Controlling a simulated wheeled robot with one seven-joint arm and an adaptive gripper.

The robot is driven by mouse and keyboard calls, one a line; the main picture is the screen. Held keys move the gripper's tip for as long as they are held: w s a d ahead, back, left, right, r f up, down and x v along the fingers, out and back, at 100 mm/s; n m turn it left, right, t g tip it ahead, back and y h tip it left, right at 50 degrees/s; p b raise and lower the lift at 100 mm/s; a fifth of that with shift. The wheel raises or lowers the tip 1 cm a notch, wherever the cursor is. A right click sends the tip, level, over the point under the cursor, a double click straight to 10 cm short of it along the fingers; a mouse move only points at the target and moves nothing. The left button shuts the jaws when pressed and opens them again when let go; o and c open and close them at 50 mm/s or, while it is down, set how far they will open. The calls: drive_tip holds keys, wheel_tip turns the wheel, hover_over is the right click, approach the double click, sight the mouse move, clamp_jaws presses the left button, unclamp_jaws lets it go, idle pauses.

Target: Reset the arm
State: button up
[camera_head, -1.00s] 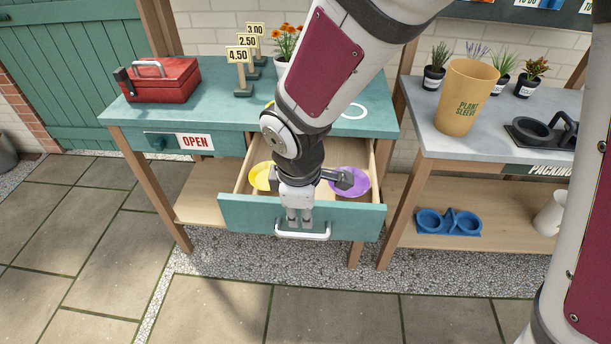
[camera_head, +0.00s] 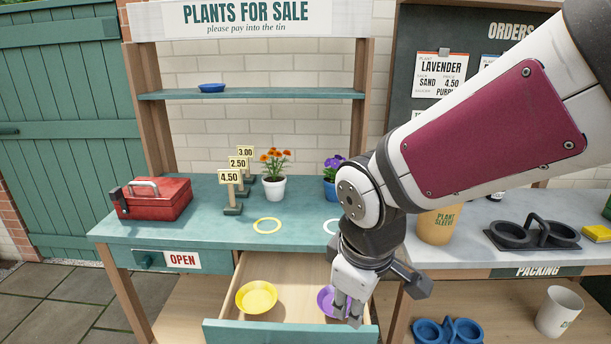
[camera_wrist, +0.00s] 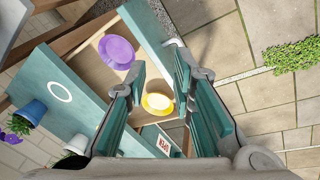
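My gripper (camera_head: 348,308) points down over the right part of the pulled-out drawer (camera_head: 232,330). It covers part of the purple saucer (camera_head: 327,298). My arm is bent, coming in from the upper right of the head view. A yellow saucer (camera_head: 256,297) lies in the drawer to the left of the purple one. Both saucers also show in the wrist view.
The teal counter bears a red cash box (camera_head: 155,199), price signs (camera_head: 231,188), an orange-flowered pot (camera_head: 273,186), a purple-flowered pot (camera_head: 331,178) and a yellow ring (camera_head: 267,225). The grey packing table at right bears a plant sleeve (camera_head: 437,226) and a black double holder (camera_head: 530,236).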

drive_tip(key=s+d+r+m+t+p, duration=0.1)
drive_tip(key=s+d+r+m+p, duration=0.3)
drive_tip(key=s+d+r+m, duration=0.7)
drive_tip(key=s+d+r, duration=0.1)
drive_tip(key=s, duration=0.3)
drive_tip(key=shift+s+r, duration=0.15)
drive_tip(key=shift+r, duration=0.2)
